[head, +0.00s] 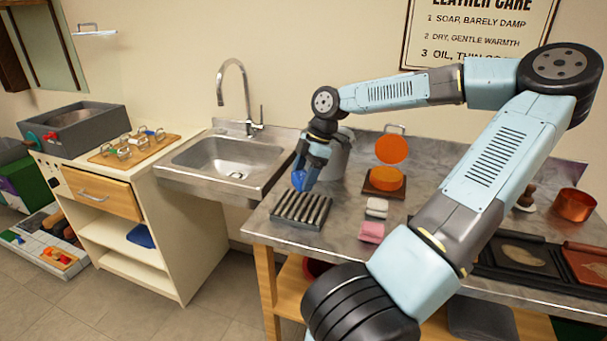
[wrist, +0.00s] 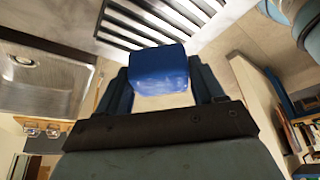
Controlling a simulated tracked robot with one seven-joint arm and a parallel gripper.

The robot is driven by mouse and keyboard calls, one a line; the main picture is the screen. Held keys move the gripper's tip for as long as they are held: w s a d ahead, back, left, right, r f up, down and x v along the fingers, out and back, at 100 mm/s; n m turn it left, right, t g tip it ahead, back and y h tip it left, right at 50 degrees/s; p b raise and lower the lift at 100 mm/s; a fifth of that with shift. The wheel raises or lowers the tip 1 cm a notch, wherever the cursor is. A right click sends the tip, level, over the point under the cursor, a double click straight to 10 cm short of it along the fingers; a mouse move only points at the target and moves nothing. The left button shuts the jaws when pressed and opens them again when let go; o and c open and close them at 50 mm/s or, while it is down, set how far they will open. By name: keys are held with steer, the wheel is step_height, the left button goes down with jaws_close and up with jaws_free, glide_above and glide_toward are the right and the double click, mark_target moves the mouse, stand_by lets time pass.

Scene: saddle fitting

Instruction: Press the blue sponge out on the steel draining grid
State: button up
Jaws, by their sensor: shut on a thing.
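The blue sponge (head: 299,180) is held at the tip of my gripper (head: 308,172), which is shut on it. In the wrist view the sponge (wrist: 158,72) sits between the two fingers of my gripper (wrist: 165,92), with some pale marks on its face. The steel draining grid (head: 301,209) lies on the near left corner of the metal bench. The sponge is just above the grid's back edge in the head view. In the wrist view the grid's bars (wrist: 150,22) show beyond the sponge. I cannot tell whether sponge and grid touch.
A metal bucket (head: 337,160) stands behind my gripper. An orange round thing on a brown block (head: 384,182), a white block (head: 377,208) and a pink block (head: 371,232) are right of the grid. A sink (head: 225,160) is left, and a copper pot (head: 574,204) far right.

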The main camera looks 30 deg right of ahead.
mark_target(303, 204)
steer(key=shift+w+f, duration=0.1)
steer(key=shift+f, duration=2.65)
steer(key=shift+f, duration=0.45)
steer(key=shift+r, duration=3.55)
